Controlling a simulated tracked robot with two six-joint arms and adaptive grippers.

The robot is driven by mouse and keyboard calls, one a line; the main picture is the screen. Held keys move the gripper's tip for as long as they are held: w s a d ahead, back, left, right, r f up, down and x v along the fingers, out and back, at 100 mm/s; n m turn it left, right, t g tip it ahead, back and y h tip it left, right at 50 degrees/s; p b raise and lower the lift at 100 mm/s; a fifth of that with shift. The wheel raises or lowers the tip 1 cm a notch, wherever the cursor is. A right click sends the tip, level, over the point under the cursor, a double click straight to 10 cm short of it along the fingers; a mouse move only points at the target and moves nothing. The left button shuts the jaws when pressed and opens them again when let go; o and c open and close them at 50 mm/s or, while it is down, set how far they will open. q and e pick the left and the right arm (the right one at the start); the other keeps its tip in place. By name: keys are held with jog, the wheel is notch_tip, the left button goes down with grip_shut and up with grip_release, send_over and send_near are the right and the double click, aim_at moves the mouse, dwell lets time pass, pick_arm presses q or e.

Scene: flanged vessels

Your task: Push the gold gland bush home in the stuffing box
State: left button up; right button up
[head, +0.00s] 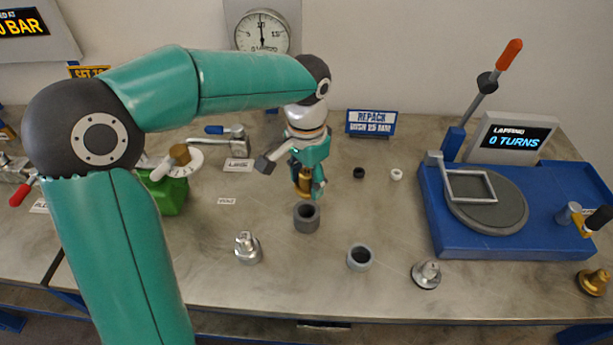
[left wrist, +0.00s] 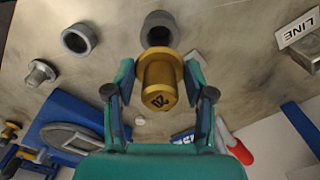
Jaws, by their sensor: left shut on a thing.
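My left gripper (head: 307,188) is shut on a gold gland bush (head: 304,179), a flanged cylinder. The bush also shows between the fingers in the left wrist view (left wrist: 160,84), with a dark number on its end. It is held roughly upright. A dark grey hollow cylinder (head: 307,219), which looks like the stuffing box, stands on the bench just below the bush. It also shows beyond the bush in the left wrist view (left wrist: 159,26). The bush appears to be above its open mouth, not inside; the exact gap is hard to tell. My right gripper is not in view.
A lighter grey ring (head: 360,257) and a silver fitting (head: 247,248) stand nearby on the bench. A sign (head: 371,122) reads "REPACK BUSH 25 MM". A blue lapping station (head: 450,235) fills the right. Bench around the dark cylinder is clear.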

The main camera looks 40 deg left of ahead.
pick_arm(q)
jog(key=b, duration=0.4)
send_over(306, 204)
jog(key=s+d, duration=0.1)
jog(key=shift+s+d+f, duration=0.1)
jog(key=shift+f, duration=1.15)
jog(key=shift+s+d+f, duration=0.1)
jog(key=shift+f, duration=1.1)
jog(key=shift+s+a+p, duration=0.1)
jog(key=shift+a+p, duration=0.05)
jog(key=shift+p, duration=0.2)
jog(key=shift+f, duration=0.15)
jog(key=shift+f+b, duration=1)
jog(key=shift+f, duration=0.15)
jog(key=shift+f, duration=0.15)
jog(key=o, duration=1.4)
